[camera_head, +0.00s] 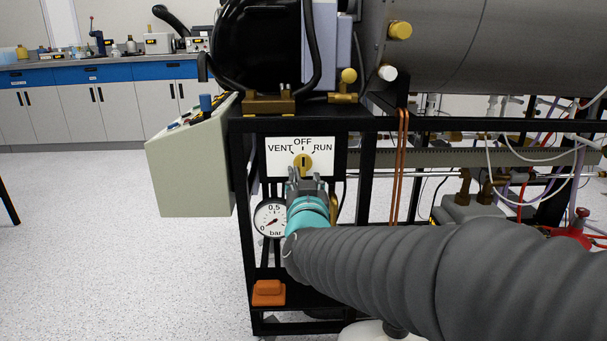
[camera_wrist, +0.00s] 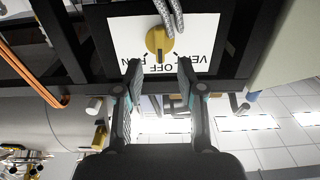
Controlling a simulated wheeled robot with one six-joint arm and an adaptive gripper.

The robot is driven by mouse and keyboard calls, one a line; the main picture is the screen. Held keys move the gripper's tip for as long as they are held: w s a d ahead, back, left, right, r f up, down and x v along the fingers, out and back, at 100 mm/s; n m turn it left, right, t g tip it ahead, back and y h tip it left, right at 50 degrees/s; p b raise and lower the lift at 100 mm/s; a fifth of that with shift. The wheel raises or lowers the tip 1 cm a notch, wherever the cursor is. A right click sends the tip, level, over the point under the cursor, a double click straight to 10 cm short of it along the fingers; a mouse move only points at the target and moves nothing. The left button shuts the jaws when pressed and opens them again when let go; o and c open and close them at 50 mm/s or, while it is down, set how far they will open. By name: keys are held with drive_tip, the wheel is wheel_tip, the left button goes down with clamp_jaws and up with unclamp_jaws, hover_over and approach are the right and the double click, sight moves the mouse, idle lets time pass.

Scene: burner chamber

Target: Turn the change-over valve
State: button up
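The change-over valve is a round yellow knob (camera_head: 303,162) on a white plate (camera_head: 276,170) marked VENT, OFF and RUN. Its dark mark stands upright, towards OFF. In the wrist view, which is upside down, the knob (camera_wrist: 156,40) sits on the plate (camera_wrist: 125,35) beyond my fingers. My gripper (camera_head: 305,184) is just below and in front of the knob in the head view. In the wrist view its two fingers (camera_wrist: 158,66) are spread apart with nothing between them. The knob appears ahead of the fingertips, and I see no contact.
A pressure gauge (camera_head: 270,219) sits below the plate, partly behind my gripper. A sloped control box (camera_head: 190,165) stands left of the black frame (camera_head: 245,240). Grey braided hoses (camera_wrist: 172,12) run close beside the knob. Open floor (camera_head: 90,240) lies at the left.

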drive_tip(key=s, duration=0.5)
drive_tip(key=shift+s, duration=0.35)
drive_tip(key=s+a+f+n+g+y, duration=0.2)
drive_tip(key=s+a+f+g+y, duration=0.25)
drive_tip(key=a+f, duration=0.3)
drive_tip(key=s+d+f+n+g+p, duration=0.1)
drive_tip(key=s+d+f+g+p, duration=0.1)
drive_tip(key=s+f+g, duration=0.3)
drive_tip(key=s+d+r+m+g+h+p, duration=0.1)
drive_tip(key=s+d+r+h+p, duration=0.1)
drive_tip(key=s+d, duration=0.4)
drive_tip(key=s+d+r+m+g+h+p, duration=0.2)
drive_tip(key=s+d, duration=0.4)
drive_tip(key=d, duration=0.6)
wheel_tip(320, 180, up, 2)
drive_tip(key=shift+s+d+r+p, duration=0.1)
drive_tip(key=shift+s+d+p, duration=0.3)
drive_tip(key=shift+p, duration=0.35)
drive_tip(key=shift+h, duration=0.25)
